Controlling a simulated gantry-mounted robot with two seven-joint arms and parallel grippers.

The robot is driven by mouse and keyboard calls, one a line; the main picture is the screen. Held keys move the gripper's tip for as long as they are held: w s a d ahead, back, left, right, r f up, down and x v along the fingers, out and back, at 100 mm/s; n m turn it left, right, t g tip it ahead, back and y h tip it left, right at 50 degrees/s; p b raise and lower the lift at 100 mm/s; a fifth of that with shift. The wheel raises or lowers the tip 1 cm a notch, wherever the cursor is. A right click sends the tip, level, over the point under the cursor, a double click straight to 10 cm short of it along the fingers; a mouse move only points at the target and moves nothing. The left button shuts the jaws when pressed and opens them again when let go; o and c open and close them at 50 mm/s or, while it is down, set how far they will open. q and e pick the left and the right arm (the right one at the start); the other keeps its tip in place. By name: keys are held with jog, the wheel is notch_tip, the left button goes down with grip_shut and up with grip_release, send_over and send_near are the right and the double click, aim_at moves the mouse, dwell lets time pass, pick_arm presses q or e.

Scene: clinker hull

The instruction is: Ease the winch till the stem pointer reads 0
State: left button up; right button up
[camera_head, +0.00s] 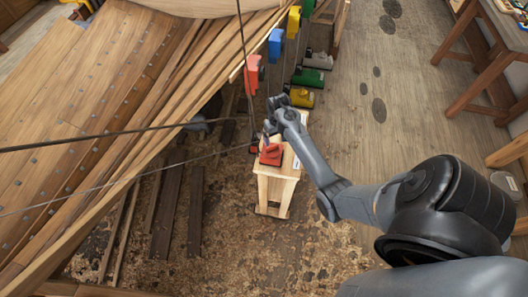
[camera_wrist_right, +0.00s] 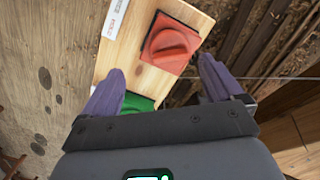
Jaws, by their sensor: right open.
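My right gripper (camera_head: 268,130) is at the top of a small wooden stand (camera_head: 272,190), close to a red knob on a red plate (camera_head: 272,153). In the right wrist view the red knob (camera_wrist_right: 172,42) lies beyond the open purple fingers (camera_wrist_right: 160,86), with nothing between their tips. A green part (camera_wrist_right: 140,102) on the same board is partly hidden behind the gripper. I cannot tell which part is the winch. I cannot make out a stem pointer or any reading. My left gripper is not in view.
Red (camera_head: 253,75), blue (camera_head: 275,46) and yellow (camera_head: 293,21) blocks hang beside the plank hull (camera_head: 90,80). Green (camera_head: 308,77) and yellow (camera_head: 300,97) cylindrical units stand behind the stand. Thin lines cross the left side. The floor (camera_head: 375,60) at upper right has clear room.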

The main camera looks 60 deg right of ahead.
aim_at(272, 151)
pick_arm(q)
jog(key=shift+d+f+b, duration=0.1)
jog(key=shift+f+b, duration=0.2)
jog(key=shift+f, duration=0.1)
pick_arm(e)
jog(key=shift+t, duration=0.3)
jog(key=f, duration=0.3)
jog(key=w+f, duration=0.1)
jog(key=f, duration=0.2)
jog(key=w+f, duration=0.1)
jog(key=f, duration=0.2)
jog(key=shift+w+d+f, duration=0.15)
jog(key=c, duration=1)
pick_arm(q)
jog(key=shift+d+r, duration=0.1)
pick_arm(e)
jog(key=shift+c, duration=0.2)
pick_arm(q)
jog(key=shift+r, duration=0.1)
